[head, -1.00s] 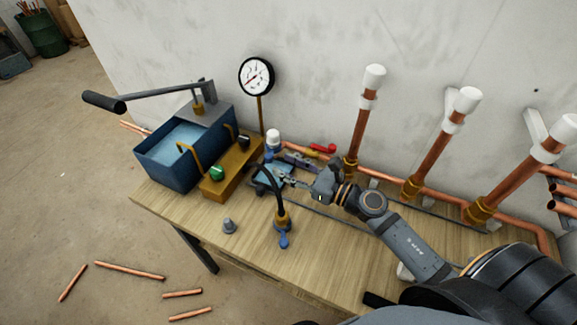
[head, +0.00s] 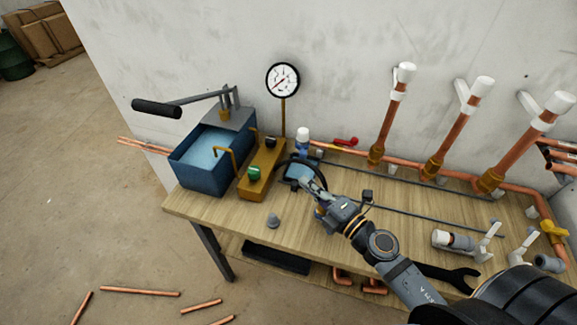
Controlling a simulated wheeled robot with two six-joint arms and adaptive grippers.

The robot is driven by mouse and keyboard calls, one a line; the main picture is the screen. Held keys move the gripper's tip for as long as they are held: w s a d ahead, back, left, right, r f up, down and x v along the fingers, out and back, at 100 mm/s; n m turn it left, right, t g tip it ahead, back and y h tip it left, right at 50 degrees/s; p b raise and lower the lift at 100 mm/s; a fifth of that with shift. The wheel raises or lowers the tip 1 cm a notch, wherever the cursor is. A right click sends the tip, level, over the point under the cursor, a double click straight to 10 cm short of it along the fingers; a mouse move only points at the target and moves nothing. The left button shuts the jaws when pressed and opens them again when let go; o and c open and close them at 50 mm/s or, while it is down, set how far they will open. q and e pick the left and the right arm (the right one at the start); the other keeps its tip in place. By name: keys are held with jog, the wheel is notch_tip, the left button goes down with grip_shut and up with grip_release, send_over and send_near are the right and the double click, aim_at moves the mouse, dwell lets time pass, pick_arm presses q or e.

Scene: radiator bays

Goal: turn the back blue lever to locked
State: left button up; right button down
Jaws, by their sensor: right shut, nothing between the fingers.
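My right gripper (head: 309,186) is shut and empty. It is over the bench, just in front of the black hose and the light-blue patch (head: 297,171). A small blue part (head: 302,147) stands under a white cap at the back, near the wall pipe; I cannot tell whether it is the back blue lever or how it is set. The brass hose end in front is mostly hidden behind my right gripper and wrist, with only a bit of brass and blue showing. My left gripper is not in view.
A blue water tank (head: 209,170) with a long pump handle and a brass block (head: 262,167) stand at left. A pressure gauge (head: 283,80) rises behind. A red lever (head: 346,142) lies along the wall pipe. Upright copper pipes line the wall. A grey cone (head: 273,220) stands at front.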

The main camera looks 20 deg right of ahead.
aim_at(303, 146)
jog(key=w+a+m+p, duration=0.1)
jog(key=w+a+p, duration=0.25)
jog(key=w, duration=0.55)
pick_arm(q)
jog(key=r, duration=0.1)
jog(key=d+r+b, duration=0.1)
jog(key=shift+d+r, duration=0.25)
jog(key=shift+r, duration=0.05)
pick_arm(e)
jog(key=d, duration=0.4)
jog(key=shift+d+f, duration=0.1)
jog(key=shift+f, duration=0.05)
jog(key=shift+w, duration=0.1)
